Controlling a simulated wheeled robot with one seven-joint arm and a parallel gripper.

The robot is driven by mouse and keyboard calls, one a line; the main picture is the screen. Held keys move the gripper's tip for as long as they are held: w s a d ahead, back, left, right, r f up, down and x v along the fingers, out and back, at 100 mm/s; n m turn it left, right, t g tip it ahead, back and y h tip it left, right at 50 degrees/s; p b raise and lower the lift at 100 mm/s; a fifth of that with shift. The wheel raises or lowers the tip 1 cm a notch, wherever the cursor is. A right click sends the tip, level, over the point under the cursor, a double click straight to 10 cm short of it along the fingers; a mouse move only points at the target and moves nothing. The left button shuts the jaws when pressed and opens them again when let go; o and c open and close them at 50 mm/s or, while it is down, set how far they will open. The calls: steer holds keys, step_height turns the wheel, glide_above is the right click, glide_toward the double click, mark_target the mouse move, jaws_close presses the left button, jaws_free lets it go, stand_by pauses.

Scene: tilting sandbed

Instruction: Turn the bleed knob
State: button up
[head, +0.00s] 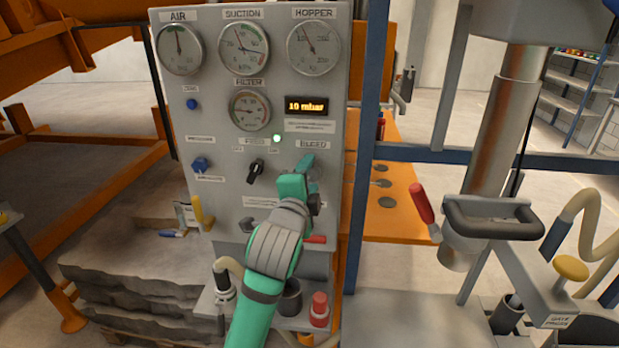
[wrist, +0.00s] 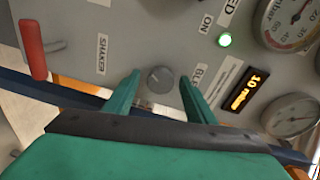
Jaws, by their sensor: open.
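The bleed knob (wrist: 160,79) is a small round dark grey knob on the grey panel (wrist: 140,35). In the wrist view it shows between the two green fingers of my gripper (wrist: 160,84). The fingers are apart, one on each side of the knob, with a gap to it on both sides. Whether the tips reach past its face I cannot tell. In the head view my gripper (head: 306,168) is in front of the panel below the bleed label (head: 313,145) and hides most of the knob.
A green lamp (head: 277,139) is lit, and an amber display (head: 306,106) reads 10 mbar. A black selector (head: 256,171) sits left of my gripper. A red handle (wrist: 32,50) stands out near the shaker label. Gauges fill the panel's top. A blue post (head: 368,120) stands right of the panel.

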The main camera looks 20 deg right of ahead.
steer(key=v, duration=1)
steer(key=shift+s+a, duration=0.25)
steer(key=shift+f, duration=0.1)
steer(key=s+a+f+n+t+y, duration=0.1)
steer(key=s+a+f+n+y, duration=0.2)
steer(key=f+n, duration=0.45)
steer(key=s+a+f+n+t+y, duration=0.15)
steer(key=s+a+f+n, duration=0.3)
steer(key=f, duration=0.65)
steer(key=s+a+f+n+t+y, duration=0.1)
steer(key=s+a+f+n+y, duration=0.15)
steer(key=f+n, duration=0.6)
steer(key=s+a+f+n+y, duration=0.1)
steer(key=s+a+f, duration=0.2)
steer(key=s, duration=0.6)
steer(key=s+a+f+n+g+y, duration=0.1)
steer(key=s+a+f, duration=0.2)
steer(key=s, duration=0.6)
steer(key=s+a+f+n+g, duration=0.1)
steer(key=s+a+f, duration=0.2)
steer(key=s, duration=0.7)
steer(key=shift+f+y, duration=0.4)
steer(key=shift+f, duration=0.75)
